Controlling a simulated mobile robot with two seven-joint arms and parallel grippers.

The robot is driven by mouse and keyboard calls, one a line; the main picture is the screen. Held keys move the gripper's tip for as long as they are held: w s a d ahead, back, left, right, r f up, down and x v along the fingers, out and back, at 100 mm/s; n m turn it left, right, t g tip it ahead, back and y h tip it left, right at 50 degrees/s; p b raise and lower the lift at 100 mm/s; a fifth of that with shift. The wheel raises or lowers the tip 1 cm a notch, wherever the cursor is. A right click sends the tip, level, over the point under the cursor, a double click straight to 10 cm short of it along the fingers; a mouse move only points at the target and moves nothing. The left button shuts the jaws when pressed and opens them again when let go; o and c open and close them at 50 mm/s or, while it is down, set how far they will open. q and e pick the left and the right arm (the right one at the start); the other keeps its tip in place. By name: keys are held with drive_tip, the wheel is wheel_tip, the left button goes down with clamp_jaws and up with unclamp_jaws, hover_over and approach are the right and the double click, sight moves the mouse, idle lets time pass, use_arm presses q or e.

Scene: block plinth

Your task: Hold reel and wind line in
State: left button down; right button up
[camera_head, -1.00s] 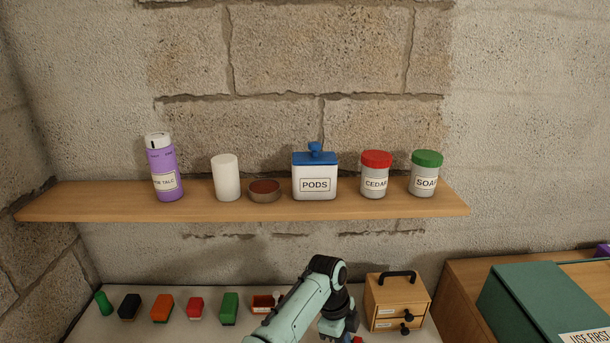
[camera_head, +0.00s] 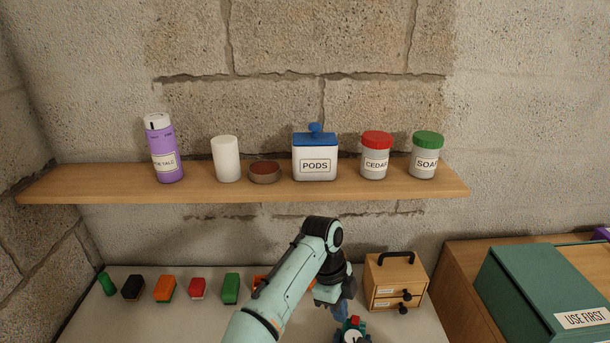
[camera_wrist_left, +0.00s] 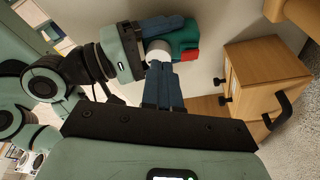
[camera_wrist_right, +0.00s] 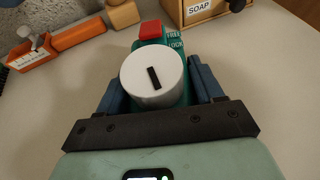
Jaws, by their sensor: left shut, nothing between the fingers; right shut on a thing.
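The reel (camera_wrist_right: 178,46) has a green body, a red button, FREE and LOCK lettering and a white round drum with a black slot on its face. My right gripper (camera_wrist_right: 156,78) is shut on it, one finger on each side. In the left wrist view the reel (camera_wrist_left: 187,37) sits in the right gripper's blue fingers. My left gripper (camera_wrist_left: 161,66) is shut and empty, its fingertips close to the white drum; whether they touch cannot be told. In the head view the left gripper (camera_head: 347,311) is just above the reel (camera_head: 354,326), which is partly cut off.
A wooden drawer box (camera_head: 396,280) labelled SOAP stands close by on the right. An orange tray with a lever (camera_wrist_right: 32,53) lies to the left. Several coloured blocks (camera_head: 164,289) line the table. A shelf (camera_head: 240,187) with jars hangs above; a green box (camera_head: 540,290) is far right.

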drive_tip(key=shift+f, duration=0.1)
drive_tip(key=shift+d, duration=0.15)
use_arm(q)
drive_tip(key=a+x, duration=0.1)
drive_tip(key=x, duration=0.5)
drive_tip(key=shift+w+a, duration=0.2)
drive_tip(key=shift+a, duration=0.05)
drive_tip(key=shift+s+d+f, duration=0.1)
drive_tip(key=shift+d+f, duration=0.05)
drive_tip(key=shift+d, duration=0.1)
idle(0.3)
drive_tip(key=shift+w+d, duration=0.25)
drive_tip(key=shift+a, duration=0.15)
approach(343, 338)
drive_tip(key=shift+s+r, duration=0.2)
drive_tip(key=shift+r, duration=0.3)
idle(0.4)
